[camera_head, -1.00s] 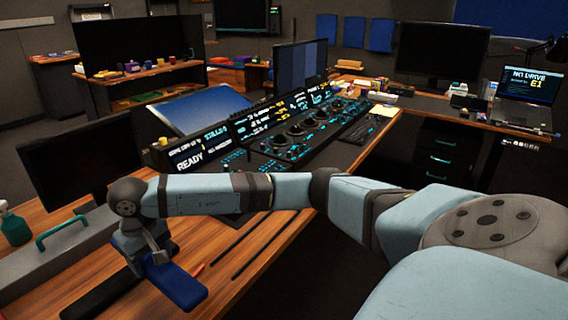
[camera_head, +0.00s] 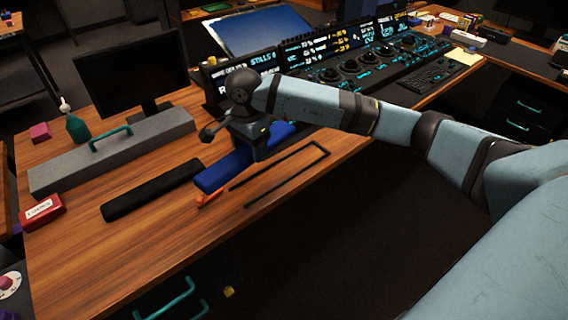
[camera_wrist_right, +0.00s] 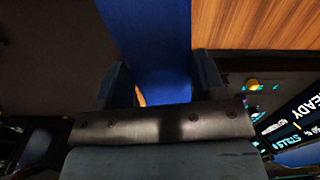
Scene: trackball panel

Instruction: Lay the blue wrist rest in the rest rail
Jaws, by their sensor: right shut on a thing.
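The blue wrist rest (camera_head: 222,175) is a long flat bar. My right gripper (camera_head: 257,150) is shut on it near its middle and hides part of it. In the right wrist view the blue bar (camera_wrist_right: 150,35) runs up from between the fingers (camera_wrist_right: 160,78). The rest rail (camera_head: 288,172) looks like a thin black outline on the desk. The blue rest appears beside the rail's far long side, roughly in line with it. I cannot tell whether it touches the desk. My left gripper is not in view.
A black bar (camera_head: 150,190) lies left of the blue rest. A small orange-red item (camera_head: 208,199) lies near its left end. A grey block with a green handle (camera_head: 110,150), a monitor (camera_head: 118,82) and the control panel (camera_head: 355,68) stand behind. The front-left desk (camera_head: 110,255) is clear.

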